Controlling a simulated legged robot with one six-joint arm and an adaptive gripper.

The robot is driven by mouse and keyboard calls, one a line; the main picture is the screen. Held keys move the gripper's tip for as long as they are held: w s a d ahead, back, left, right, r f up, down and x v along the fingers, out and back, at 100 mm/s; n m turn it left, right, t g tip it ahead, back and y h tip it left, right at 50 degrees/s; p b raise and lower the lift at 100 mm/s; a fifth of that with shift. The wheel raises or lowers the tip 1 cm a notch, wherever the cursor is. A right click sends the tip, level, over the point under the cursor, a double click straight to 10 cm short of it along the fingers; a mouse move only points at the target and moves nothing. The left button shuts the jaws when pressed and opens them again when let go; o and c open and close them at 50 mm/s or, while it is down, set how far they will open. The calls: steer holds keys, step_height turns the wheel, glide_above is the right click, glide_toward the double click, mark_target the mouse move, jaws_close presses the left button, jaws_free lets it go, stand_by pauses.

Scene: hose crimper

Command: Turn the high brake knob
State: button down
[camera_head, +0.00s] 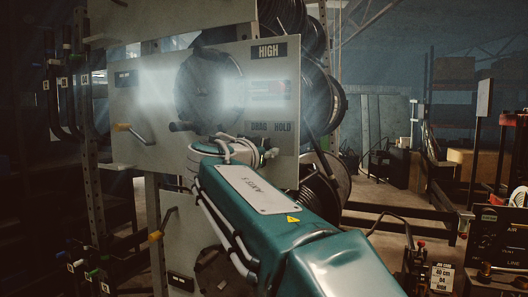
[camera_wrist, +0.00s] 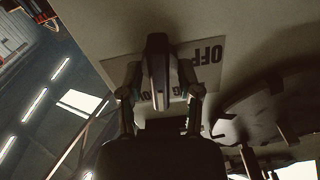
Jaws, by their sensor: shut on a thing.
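In the wrist view, the dark elongated brake knob (camera_wrist: 156,48) stands out from a label plate (camera_wrist: 205,55) reading OFF, upside down here. My gripper (camera_wrist: 161,88) has its two fingers on either side of the knob and is shut on it. In the head view, the upright panel (camera_head: 135,95) carries a HIGH sign (camera_head: 269,51) and a lower label with DRAG and HOLD (camera_head: 271,129). My teal arm reaches to just below that label and hides the knob and my fingers there. How far the knob is turned cannot be told.
A large dark round disc (camera_head: 205,88) with a black crank handle (camera_head: 183,127) sits up and left of my wrist. Hose reels (camera_head: 325,100) stand behind the panel.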

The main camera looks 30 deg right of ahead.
steer(key=n, duration=0.4)
steer(key=shift+w+a, duration=0.1)
steer(key=shift+f+n, duration=0.1)
steer(key=shift+n, duration=1.7)
steer(key=shift+w, duration=0.1)
steer(key=c, duration=0.6)
jaws_free()
steer(key=shift+a, duration=0.15)
steer(key=shift+a, duration=0.15)
steer(key=v, duration=1.2)
